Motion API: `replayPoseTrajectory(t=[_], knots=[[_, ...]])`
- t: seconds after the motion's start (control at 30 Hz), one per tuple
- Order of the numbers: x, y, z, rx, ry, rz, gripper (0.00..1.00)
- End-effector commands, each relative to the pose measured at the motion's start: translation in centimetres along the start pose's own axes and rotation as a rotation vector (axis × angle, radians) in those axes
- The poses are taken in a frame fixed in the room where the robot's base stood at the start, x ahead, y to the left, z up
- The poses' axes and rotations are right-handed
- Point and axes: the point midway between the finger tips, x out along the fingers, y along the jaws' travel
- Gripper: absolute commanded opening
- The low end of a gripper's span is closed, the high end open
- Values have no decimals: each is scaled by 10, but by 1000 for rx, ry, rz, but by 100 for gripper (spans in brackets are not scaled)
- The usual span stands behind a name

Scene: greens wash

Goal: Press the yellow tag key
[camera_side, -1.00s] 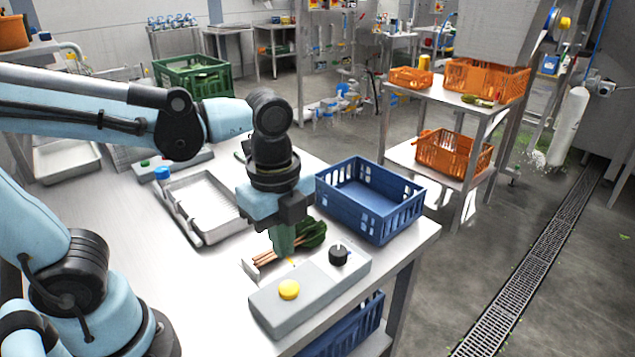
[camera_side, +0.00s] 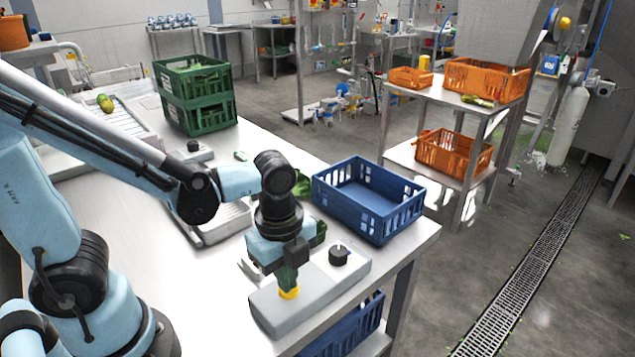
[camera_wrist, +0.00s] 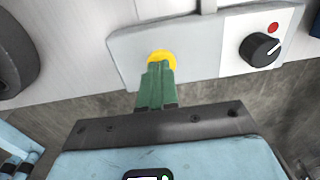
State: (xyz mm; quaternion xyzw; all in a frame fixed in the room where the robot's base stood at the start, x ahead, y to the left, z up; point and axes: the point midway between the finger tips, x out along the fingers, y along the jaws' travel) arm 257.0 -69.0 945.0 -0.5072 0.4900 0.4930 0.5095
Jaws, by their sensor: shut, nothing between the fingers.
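The yellow tag key (camera_side: 289,293) is a round button on a light grey control box (camera_side: 318,300) near the table's front right corner. My gripper (camera_side: 289,285) is shut and empty, its green fingers pointing down at the key. In the side view the fingertips overlap the key and hide its top. In the wrist view the key (camera_wrist: 162,57) shows as a yellow disc behind the fingertips (camera_wrist: 158,66). I cannot tell whether the tips touch it or whether it is pushed in.
A black knob (camera_side: 339,254) sits on the same box, with a red dot (camera_wrist: 273,28) beside it. A blue crate (camera_side: 375,222) stands behind the box. A metal tray (camera_side: 215,228) and leafy greens lie behind my wrist. Green crates (camera_side: 197,115) are stacked farther back.

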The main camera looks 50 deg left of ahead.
Motion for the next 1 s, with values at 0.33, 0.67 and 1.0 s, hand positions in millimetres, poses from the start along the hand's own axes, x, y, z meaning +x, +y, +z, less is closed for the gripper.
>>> replayPoseTrajectory(t=[0.33,0.67,1.0], knots=[[4,0,0,0,0,0,0],[20,0,0,0,2,-5,0],[19,-1,-1,0,1,-6,0]])
